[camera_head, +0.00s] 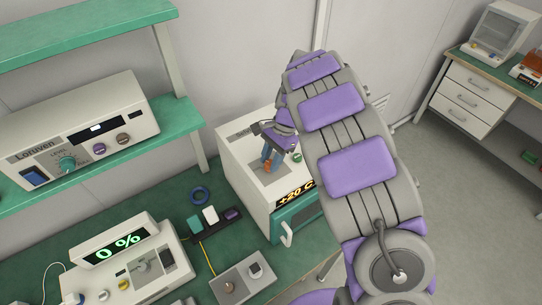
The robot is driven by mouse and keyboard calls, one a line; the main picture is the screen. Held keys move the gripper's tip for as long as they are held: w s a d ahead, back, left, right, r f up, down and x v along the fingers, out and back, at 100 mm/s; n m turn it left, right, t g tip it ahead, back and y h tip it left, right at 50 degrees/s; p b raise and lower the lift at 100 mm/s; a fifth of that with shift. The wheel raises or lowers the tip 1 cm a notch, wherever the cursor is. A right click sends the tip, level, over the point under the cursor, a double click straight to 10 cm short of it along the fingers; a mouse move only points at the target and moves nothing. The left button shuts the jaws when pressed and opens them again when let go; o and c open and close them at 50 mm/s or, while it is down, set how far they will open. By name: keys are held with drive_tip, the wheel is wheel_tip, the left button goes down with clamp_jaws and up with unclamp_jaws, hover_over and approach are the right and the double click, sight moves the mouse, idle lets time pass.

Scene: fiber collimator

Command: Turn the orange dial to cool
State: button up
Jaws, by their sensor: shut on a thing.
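The orange dial (267,166) sits on the top panel of a white box-shaped unit (237,166) on the green bench. The unit has a lit display (297,193) reading "+20 C" and a teal door with a white handle (287,235). My gripper (269,158) reaches down from above and is shut on the orange dial. The fingers cover part of the dial, so its pointer and any markings are hidden or too small to read. My purple and grey arm hides the unit's right side.
A console with a "0 %" display (118,242) stands at the lower left of the bench. A Loruven unit (85,135) sits on the green shelf. A grey box with knobs (243,279) is in front.

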drive_tip(key=n, duration=0.1)
drive_tip(key=n+h, duration=0.1)
drive_tip(key=n, duration=0.1)
drive_tip(key=n+g+p, duration=0.1)
drive_tip(key=n, duration=0.1)
drive_tip(key=shift+w+a+r+h, duration=0.15)
drive_tip(key=shift+w+h, duration=0.1)
drive_tip(key=shift+h, duration=0.15)
drive_tip(key=shift+n+h, duration=0.4)
drive_tip(key=shift+n, duration=0.9)
drive_tip(key=o, duration=1)
drive_tip(key=shift+a+f+g, duration=0.1)
drive_tip(key=shift+f+g, duration=0.1)
drive_tip(key=shift+g, duration=0.1)
drive_tip(key=shift+r, duration=0.1)
drive_tip(key=p+v, duration=0.3)
drive_tip(key=v, duration=0.5)
drive_tip(key=p+v, duration=0.4)
drive_tip(key=v, duration=0.5)
drive_tip(key=shift+a+r, duration=0.15)
drive_tip(key=shift+a, duration=0.05)
